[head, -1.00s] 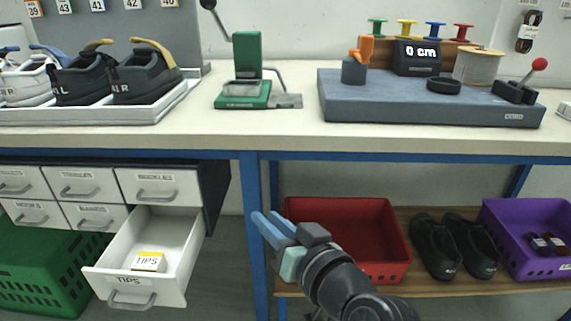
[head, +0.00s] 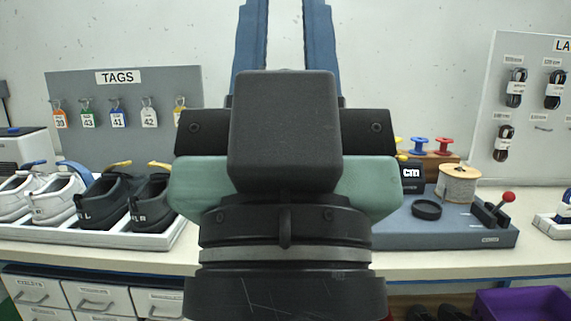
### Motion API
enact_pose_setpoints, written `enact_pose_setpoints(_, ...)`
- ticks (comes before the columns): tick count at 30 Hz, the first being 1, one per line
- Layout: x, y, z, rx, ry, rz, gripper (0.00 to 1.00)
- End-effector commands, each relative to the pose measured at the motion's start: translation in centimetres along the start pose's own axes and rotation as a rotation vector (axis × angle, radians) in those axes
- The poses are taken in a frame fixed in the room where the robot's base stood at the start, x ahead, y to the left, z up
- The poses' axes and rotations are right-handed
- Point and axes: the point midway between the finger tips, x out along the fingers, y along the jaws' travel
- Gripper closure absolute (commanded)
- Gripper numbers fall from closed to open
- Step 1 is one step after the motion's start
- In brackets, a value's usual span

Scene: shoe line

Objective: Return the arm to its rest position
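My gripper (head: 285,40) is raised close in front of the head camera and fills the middle of the view. Its two blue fingers point up, parallel and apart, with bare wall visible between them. Nothing is held between the visible parts of the fingers; their tips run past the top edge. My gripper and wrist hide the middle of the workbench (head: 420,265).
Shoes (head: 105,205) stand in a white tray (head: 130,240) on the left. A tag board (head: 150,80) hangs behind them. A grey cutting station (head: 460,225) with a thread spool (head: 458,183) is on the right. Drawers (head: 95,298) and a purple crate (head: 525,303) are below.

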Motion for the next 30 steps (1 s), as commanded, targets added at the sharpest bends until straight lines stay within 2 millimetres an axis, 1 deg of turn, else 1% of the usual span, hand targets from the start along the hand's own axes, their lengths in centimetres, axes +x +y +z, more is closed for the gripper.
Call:
enact_pose_setpoints(1, 2.4, 0.0, -2.2, 0.000, -0.001, 0.000, 0.75)
enact_pose_setpoints(18, 14.8, 0.0, -13.8, 0.001, -0.003, -0.002, 0.75)
enact_pose_setpoints(21, 16.4, 0.0, -15.3, 0.001, -0.003, -0.002, 0.75)
enact_pose_setpoints(24, 17.6, 0.0, -16.4, 0.001, -0.003, -0.002, 0.75)
enact_pose_setpoints(27, 18.1, 0.0, -16.9, 0.001, -0.004, -0.002, 0.75)
enact_pose_setpoints(30, 18.3, 0.0, -17.1, 0.001, -0.003, -0.002, 0.75)
